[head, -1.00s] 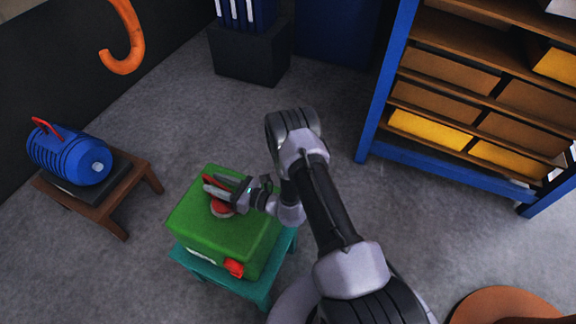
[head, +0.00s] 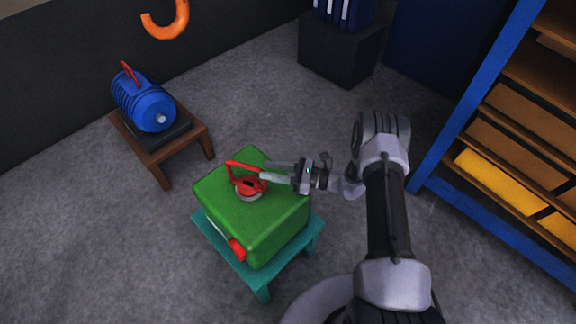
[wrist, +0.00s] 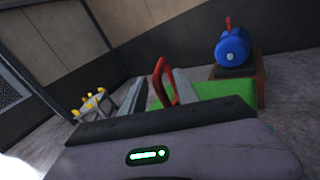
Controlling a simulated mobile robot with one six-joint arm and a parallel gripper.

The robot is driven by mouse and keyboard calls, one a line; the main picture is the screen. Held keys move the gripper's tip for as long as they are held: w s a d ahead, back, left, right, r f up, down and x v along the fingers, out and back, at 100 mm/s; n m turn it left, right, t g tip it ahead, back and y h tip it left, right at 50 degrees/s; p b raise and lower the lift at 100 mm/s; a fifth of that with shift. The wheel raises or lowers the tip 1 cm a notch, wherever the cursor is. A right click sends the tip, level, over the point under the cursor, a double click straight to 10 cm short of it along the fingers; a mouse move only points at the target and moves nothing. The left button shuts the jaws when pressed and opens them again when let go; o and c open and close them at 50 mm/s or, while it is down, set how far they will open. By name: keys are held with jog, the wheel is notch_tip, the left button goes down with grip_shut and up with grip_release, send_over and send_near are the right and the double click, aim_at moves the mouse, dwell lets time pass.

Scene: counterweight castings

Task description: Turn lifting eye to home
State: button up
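A green casting block (head: 275,212) rests on a teal stool (head: 235,258). On its top is a red lifting eye (head: 238,166) on a round red base with a pale rim. The loop leans up towards the left of the head view. My gripper (head: 262,171) comes in from the right, its fingertips at the near side of the eye. In the wrist view the red loop (wrist: 159,72) stands between and beyond the two separated fingers, and my gripper (wrist: 160,84) looks open. Whether a finger touches the loop I cannot tell.
A blue motor (head: 140,100) with a red handle sits on a brown stool (head: 187,147) behind left. A red part (head: 237,250) sticks out low on the block's side. A blue-framed shelf (head: 465,105) stands right, a dark box (head: 340,55) behind. Floor between is clear.

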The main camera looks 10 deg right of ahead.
jog(key=p+v, duration=0.1)
jog(key=v, duration=0.8)
jog(key=s+a+r+n+g+h+b, duration=0.1)
jog(key=a+r+n+g+h, duration=0.2)
jog(key=r, duration=0.4)
jog(key=s+a+r+n+g+b, duration=0.2)
jog(key=r+n+g, duration=0.2)
jog(key=r+n, duration=0.15)
jog(key=s+a+r+n+h+b, duration=0.1)
jog(key=s+r+n+h+b, duration=0.1)
jog(key=s+r+n+h, duration=0.4)
jog(key=s+r, duration=0.4)
jog(key=shift+s+a, duration=0.15)
jog(key=shift+a, duration=0.2)
